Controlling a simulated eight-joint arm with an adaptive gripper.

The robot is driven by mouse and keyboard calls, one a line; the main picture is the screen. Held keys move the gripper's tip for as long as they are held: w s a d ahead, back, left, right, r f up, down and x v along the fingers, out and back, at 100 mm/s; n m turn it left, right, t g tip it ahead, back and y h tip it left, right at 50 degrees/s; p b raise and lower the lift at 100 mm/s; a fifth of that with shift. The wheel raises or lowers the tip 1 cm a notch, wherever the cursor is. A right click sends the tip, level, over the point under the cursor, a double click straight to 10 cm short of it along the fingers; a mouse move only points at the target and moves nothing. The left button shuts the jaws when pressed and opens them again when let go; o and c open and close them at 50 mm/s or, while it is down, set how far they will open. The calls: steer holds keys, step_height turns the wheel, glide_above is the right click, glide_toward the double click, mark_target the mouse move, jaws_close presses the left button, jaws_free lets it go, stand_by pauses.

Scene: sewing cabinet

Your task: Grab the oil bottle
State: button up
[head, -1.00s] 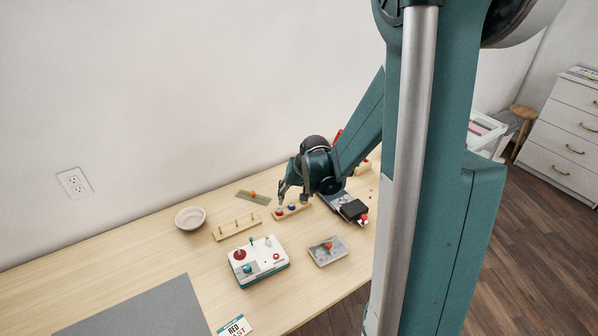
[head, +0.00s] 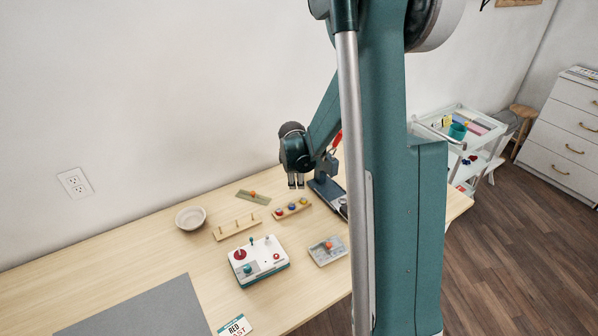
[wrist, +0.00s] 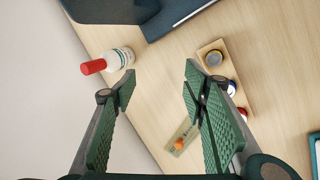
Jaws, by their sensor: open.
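The oil bottle (wrist: 118,59), white with a green-marked label and a red cap, shows at the upper left of the wrist view. It looks upright, seen from above. My gripper (wrist: 158,82) is open and empty in the wrist view, with bare table between its green fingers. The bottle is outside the gap, just beyond the left fingertip; I cannot tell whether they touch. In the head view my gripper (head: 296,183) hangs pointing down near the back of the table.
A wooden holder with several coloured pieces (head: 291,209) stands close in front of my gripper. A dark blue device (head: 329,195) is to its right. A pegged rack (head: 236,227), bowl (head: 190,218), white control box (head: 258,261) and grey tray (head: 327,251) occupy the table. The wall is close behind.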

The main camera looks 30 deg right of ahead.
steer(key=w+d+n+h, duration=0.2)
steer(key=w+d+n, duration=0.2)
steer(key=n, duration=0.9)
steer(key=shift+w+d+r, duration=0.15)
steer(key=shift+w+r, duration=0.25)
steer(key=shift+w, duration=1.4)
steer(key=shift+x, duration=1.3)
steer(key=shift+b+x, duration=0.9)
steer(key=shift+x, duration=1.65)
steer(key=shift+w, duration=0.1)
